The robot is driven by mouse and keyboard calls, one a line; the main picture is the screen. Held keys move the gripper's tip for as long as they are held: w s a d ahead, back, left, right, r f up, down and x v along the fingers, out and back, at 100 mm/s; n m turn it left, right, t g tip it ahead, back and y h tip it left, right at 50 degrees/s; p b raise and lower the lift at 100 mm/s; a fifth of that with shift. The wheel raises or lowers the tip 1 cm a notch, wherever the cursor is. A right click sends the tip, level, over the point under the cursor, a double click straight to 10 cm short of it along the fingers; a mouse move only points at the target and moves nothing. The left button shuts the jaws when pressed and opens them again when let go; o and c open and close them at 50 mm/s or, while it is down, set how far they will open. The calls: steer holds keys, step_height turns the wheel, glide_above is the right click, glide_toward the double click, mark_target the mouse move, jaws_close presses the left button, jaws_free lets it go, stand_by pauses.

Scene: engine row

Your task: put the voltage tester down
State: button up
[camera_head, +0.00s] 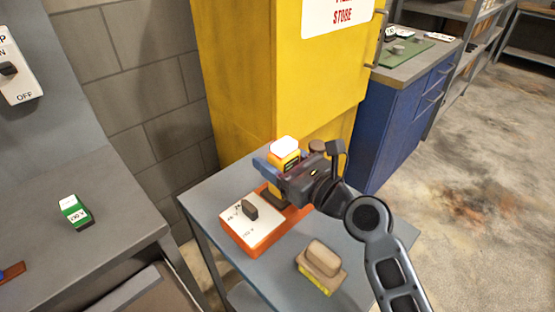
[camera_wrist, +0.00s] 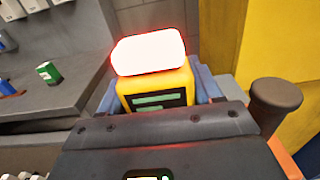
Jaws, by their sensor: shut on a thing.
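The voltage tester (camera_head: 285,154) is a yellow block with a dark panel and a glowing white top with a red edge. My gripper (camera_head: 277,165) is shut on it above the small grey table (camera_head: 330,278). In the wrist view the tester (camera_wrist: 156,92) stands upright between the blue fingers of my gripper (camera_wrist: 160,90), with green bars on its dark face. My gripper hides its lower part. I cannot tell whether its base touches anything below.
An orange box with a white top and dark switch (camera_head: 252,222) and a tan-topped yellow block (camera_head: 320,266) stand on the table. A dark brown knob (camera_wrist: 275,100) is close beside my gripper. A yellow cabinet (camera_head: 270,70) stands behind. A grey bench (camera_head: 115,215) holds a green box (camera_head: 75,212).

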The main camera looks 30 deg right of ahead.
steer(key=o, duration=1.2)
steer(key=shift+f, duration=0.1)
steer(key=shift+s, duration=0.1)
steer(key=b+v, duration=0.1)
steer(key=v, duration=1.1)
steer(key=shift+b, duration=0.4)
